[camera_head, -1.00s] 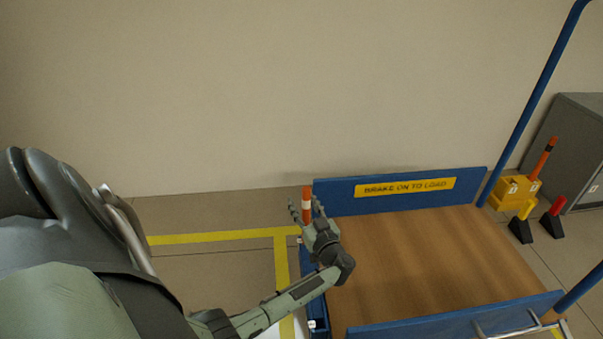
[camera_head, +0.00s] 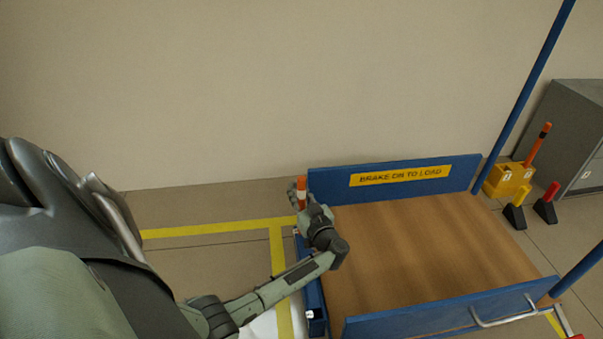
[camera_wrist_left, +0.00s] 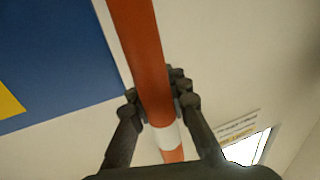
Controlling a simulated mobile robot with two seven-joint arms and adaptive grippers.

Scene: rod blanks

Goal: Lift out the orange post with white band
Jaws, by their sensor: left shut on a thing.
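The orange post with white band (camera_head: 301,184) stands at the far left corner of the trolley in the head view. Its orange shaft and white band (camera_wrist_left: 167,136) fill the middle of the left wrist view. My left gripper (camera_head: 303,200) is shut on the post, with its fingers (camera_wrist_left: 160,105) on both sides of the shaft near the band. The lower end of the post is hidden behind the gripper in the head view. My right gripper is not in view.
The blue trolley has a wooden deck (camera_head: 430,245), clear of load, and a blue end board with a yellow sign (camera_head: 400,175). A yellow block (camera_head: 508,180) holds another orange post (camera_head: 538,146). A grey cabinet (camera_head: 570,125) stands at the right. Yellow floor lines (camera_head: 215,229) run at left.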

